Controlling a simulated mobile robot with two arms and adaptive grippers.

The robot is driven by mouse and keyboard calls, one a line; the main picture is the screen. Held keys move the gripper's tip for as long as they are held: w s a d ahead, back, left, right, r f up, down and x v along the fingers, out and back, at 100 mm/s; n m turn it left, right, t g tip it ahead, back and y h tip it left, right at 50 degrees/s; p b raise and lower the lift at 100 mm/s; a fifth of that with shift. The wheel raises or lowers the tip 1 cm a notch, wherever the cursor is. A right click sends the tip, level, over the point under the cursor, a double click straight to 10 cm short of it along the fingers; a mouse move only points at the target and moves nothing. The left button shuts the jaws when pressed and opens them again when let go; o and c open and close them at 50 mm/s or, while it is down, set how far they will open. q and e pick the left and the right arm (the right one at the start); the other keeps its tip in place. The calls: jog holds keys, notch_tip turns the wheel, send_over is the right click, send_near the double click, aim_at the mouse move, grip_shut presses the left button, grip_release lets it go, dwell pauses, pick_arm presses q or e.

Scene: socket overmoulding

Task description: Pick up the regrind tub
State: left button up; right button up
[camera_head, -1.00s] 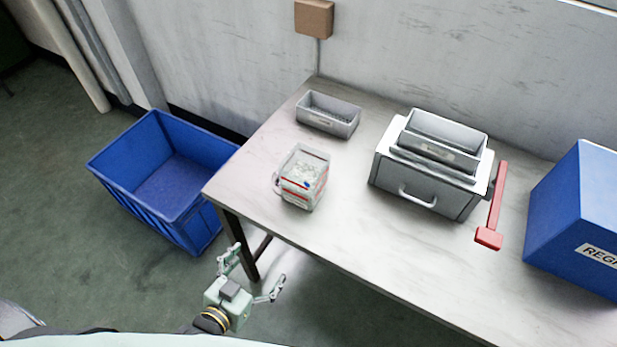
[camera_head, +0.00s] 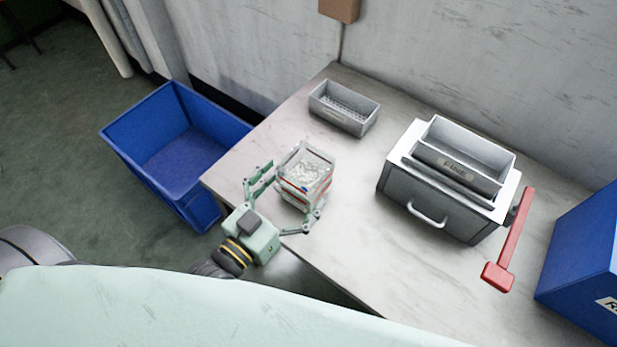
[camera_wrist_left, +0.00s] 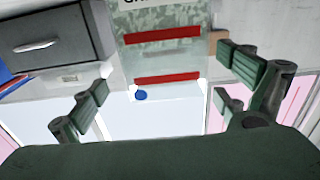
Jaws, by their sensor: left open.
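The regrind tub (camera_head: 305,172) is a clear square tub with pale granules and red stripes, standing on the near left part of the table. In the left wrist view the tub (camera_wrist_left: 165,55) fills the upper middle, with two red bands and a small blue spot. My left gripper (camera_head: 290,196) is open, with one finger at the tub's left side and the other at its near right side. In the wrist view its fingers (camera_wrist_left: 165,92) are spread to either side of the tub, with gaps visible. My right gripper is not in view.
A grey tray (camera_head: 344,108) stands behind the tub. A grey machine (camera_head: 430,205) with a handle and red lever (camera_head: 513,240) is to the right. A blue box (camera_head: 590,255) is at far right, and an empty blue crate (camera_head: 120,150) is left of the table (camera_head: 350,240).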

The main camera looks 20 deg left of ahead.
aim_at(318, 157)
pick_arm(q)
jog(key=w, duration=0.3)
jog(key=shift+w+d+f, duration=0.2)
jog(key=shift+w+f, duration=0.05)
jog(key=shift+x, duration=0.95)
jog(key=shift+f, duration=0.1)
jog(key=c, duration=1.5)
jog(key=shift+c, duration=0.5)
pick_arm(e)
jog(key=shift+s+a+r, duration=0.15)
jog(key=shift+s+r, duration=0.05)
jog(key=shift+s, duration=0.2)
